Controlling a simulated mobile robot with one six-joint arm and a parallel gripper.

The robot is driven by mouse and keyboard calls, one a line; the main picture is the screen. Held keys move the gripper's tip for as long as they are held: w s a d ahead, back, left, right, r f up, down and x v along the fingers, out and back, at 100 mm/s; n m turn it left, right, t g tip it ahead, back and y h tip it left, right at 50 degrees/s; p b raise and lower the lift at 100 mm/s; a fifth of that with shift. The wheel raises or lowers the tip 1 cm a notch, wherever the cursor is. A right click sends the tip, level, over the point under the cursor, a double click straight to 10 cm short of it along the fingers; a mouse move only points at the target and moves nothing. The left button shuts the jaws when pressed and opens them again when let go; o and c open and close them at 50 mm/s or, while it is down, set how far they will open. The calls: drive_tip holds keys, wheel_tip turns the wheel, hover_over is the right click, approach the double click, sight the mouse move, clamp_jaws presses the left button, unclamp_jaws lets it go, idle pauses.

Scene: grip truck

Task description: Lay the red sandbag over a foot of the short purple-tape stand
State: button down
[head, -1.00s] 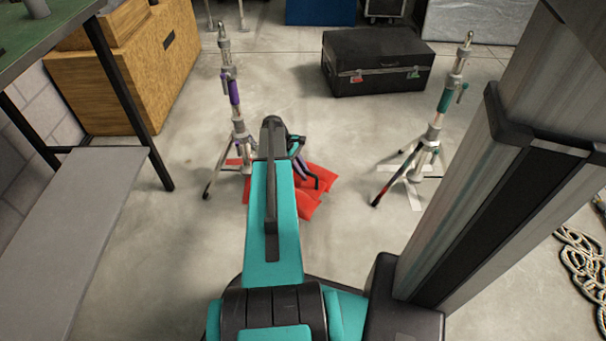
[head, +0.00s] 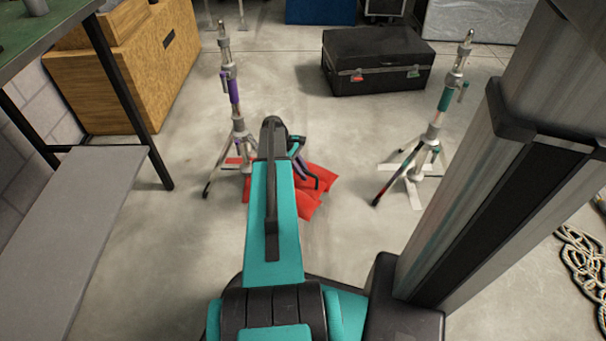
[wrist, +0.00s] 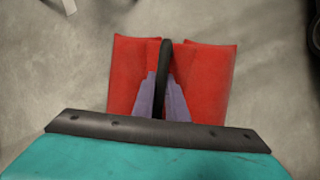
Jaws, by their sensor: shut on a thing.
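The red sandbag (head: 312,190) hangs or lies in two lobes under my gripper (head: 307,178), just right of the short purple-tape stand (head: 236,110). In the wrist view the sandbag (wrist: 210,85) spreads to both sides of my gripper (wrist: 163,100), which is shut on its black strap (wrist: 164,60). The stand is upright with its legs spread on the floor. My arm hides part of the sandbag and the stand's right side. I cannot tell whether the bag touches a foot or how far it is above the floor.
A teal-tape stand (head: 440,110) stands to the right on white floor tape. A black case (head: 378,62) lies behind. A green-topped table (head: 50,40), grey bench (head: 70,220) and wooden box (head: 130,75) are at left. Rope (head: 580,260) lies at far right.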

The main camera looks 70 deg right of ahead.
sight(303, 183)
drive_tip(key=shift+d+f+b, duration=0.1)
drive_tip(key=shift+f+b, duration=0.25)
drive_tip(key=shift+f, duration=2.4)
idle(1.5)
drive_tip(key=c, duration=1.7)
unclamp_jaws()
drive_tip(key=shift+f, duration=0.3)
drive_tip(key=p+v, duration=0.5)
drive_tip(key=v, duration=0.9)
drive_tip(key=shift+r, duration=0.15)
